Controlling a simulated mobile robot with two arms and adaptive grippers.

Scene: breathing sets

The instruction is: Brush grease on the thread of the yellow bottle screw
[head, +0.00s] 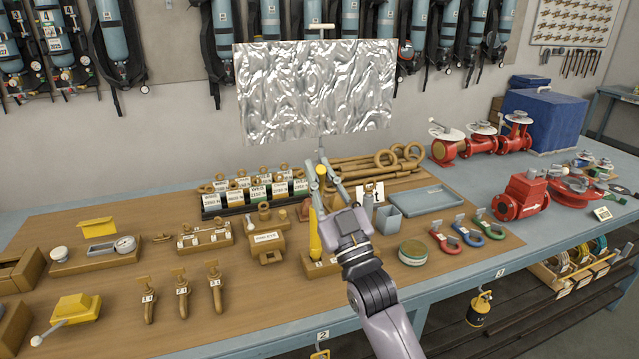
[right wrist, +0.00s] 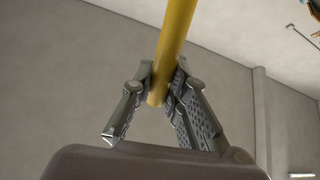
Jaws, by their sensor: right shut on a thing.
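My right gripper (head: 322,172) is raised over the middle of the bench, shut on a yellow rod-like thing (head: 321,169). In the right wrist view the yellow rod (right wrist: 177,40) runs up and out of the picture from between the fingertips (right wrist: 163,88); its far end is hidden. An upright yellow piece (head: 315,234) stands in a wooden block, left of my right arm. I cannot tell whether it is the bottle screw, and no thread is clear. A round tin with a green band (head: 412,252) stands right of my arm. My left gripper is not in view.
A crumpled silver sheet (head: 300,92) stands upright behind my gripper. A grey tray (head: 428,198), a small grey box (head: 389,219), several coloured shackles (head: 469,236) and red valves (head: 522,196) lie to the right. Brown fittings crowd the left. The front board is partly clear.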

